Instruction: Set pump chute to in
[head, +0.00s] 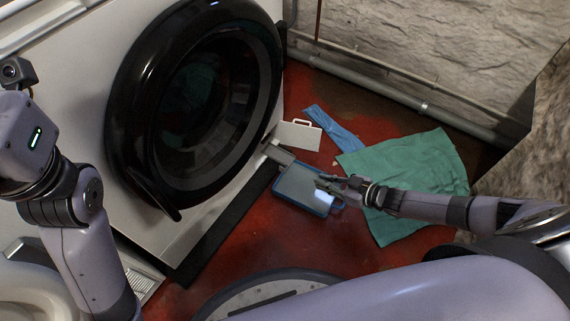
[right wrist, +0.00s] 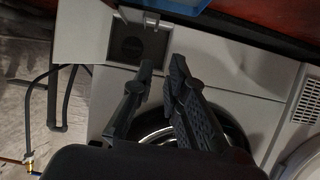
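The white washing machine (head: 205,220) has a large black round door (head: 120,110). Low on its front, a small white hatch (head: 298,136) stands swung open; it also shows in the right wrist view (right wrist: 82,32). A grey flap-like piece (head: 279,154), which looks like the pump chute, sticks out beside the hatch. My right gripper (head: 325,184) is over the blue tray, apart from the chute. Its fingers (right wrist: 162,64) are parted and empty. My left gripper is outside the views.
A blue-rimmed tray (head: 283,193) lies on the red floor below the opening. A green cloth (head: 420,160) and a blue cloth (head: 335,128) lie to its right. A pipe (head: 390,92) runs along the stone wall. A white rounded object (head: 35,290) is at lower left.

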